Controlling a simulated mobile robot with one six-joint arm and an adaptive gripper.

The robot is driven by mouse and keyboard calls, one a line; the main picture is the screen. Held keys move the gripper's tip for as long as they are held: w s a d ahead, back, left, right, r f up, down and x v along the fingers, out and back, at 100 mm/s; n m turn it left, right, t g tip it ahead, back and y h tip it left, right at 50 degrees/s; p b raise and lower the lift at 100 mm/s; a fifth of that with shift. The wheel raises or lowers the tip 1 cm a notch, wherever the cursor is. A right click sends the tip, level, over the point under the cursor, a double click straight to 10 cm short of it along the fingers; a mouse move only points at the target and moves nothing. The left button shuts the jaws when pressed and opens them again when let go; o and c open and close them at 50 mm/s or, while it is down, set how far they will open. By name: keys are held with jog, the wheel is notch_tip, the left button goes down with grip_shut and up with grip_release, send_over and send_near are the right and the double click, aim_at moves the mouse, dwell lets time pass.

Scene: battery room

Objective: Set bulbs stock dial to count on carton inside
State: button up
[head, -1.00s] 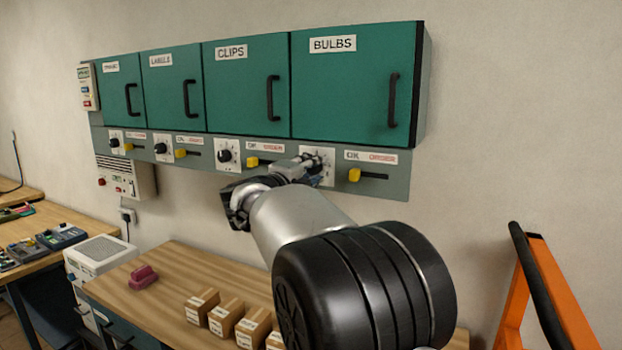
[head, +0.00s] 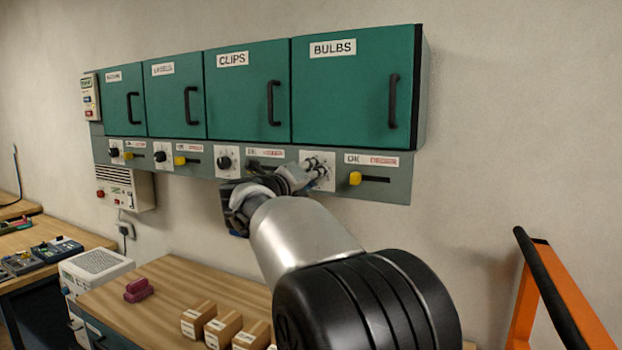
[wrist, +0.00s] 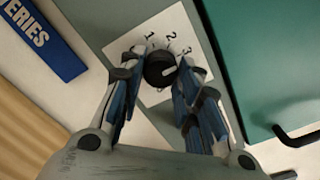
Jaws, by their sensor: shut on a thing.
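The bulbs cabinet (head: 345,85) is closed behind its teal door, so any carton inside is hidden. Below it is the white bulbs dial plate (head: 325,158), partly covered by my gripper (head: 318,172). In the wrist view my gripper (wrist: 161,72) has its fingers on both sides of the black dial knob (wrist: 158,70) and is shut on it. The dial plate (wrist: 150,48) shows 1, 2 and 3 around the knob. A pale mark on the knob points roughly right; I cannot tell which number it meets.
A yellow slider (head: 355,178) sits at the left of its slot beside the bulbs dial, under an OK/ORDER label. The clips cabinet (head: 245,90) is closed too. Small cartons (head: 222,328) stand on the wooden bench (head: 175,285). An orange frame (head: 545,300) stands at right.

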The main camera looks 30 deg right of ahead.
dwell(0.4)
jog(key=o, duration=1.1)
jog(key=shift+c, duration=0.2)
jog(key=v, duration=1.2)
